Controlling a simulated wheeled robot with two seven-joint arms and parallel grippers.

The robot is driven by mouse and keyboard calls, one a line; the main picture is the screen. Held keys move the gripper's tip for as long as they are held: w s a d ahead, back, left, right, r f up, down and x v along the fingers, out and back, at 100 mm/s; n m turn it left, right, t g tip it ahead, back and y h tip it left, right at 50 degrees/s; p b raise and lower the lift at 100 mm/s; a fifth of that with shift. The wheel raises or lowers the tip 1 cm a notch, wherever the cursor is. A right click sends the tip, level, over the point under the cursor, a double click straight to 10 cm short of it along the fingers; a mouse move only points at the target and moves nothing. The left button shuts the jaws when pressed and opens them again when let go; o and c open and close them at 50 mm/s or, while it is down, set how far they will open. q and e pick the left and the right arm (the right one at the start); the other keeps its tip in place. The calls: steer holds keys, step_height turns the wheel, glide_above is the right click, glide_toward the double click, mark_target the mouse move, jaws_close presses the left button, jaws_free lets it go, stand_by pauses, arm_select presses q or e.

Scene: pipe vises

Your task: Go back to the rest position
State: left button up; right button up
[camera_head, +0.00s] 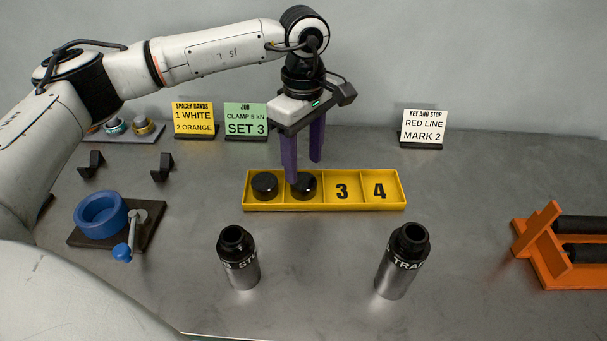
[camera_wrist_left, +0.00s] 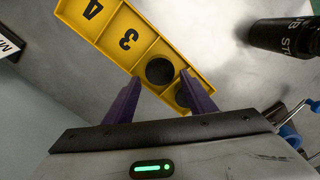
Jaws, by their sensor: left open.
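My left gripper (camera_head: 304,160) has purple fingers that are spread apart over the yellow tray (camera_head: 342,206), near its second compartment. In the left wrist view the gripper (camera_wrist_left: 160,98) is open, and no object shows held between its fingers. One black disc (camera_head: 264,185) lies in the tray's first compartment. Another black disc (camera_head: 304,186) lies in the second, partly hidden by a finger in the head view. The discs also show in the left wrist view, one clear (camera_wrist_left: 160,71) and one partly behind a finger. Compartments 3 and 4 are empty. My right gripper is not in view.
Two steel cylinders with black tops stand in front, left (camera_head: 240,262) and right (camera_head: 402,265). A blue ring vise (camera_head: 101,214) is at left, an orange rack (camera_head: 550,262) at right. Sign cards (camera_head: 246,120) stand behind. The table between tray and rack is clear.

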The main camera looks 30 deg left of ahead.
arm_select(q)
step_height(320, 180, up, 6)
steer(key=shift+r, duration=0.25)
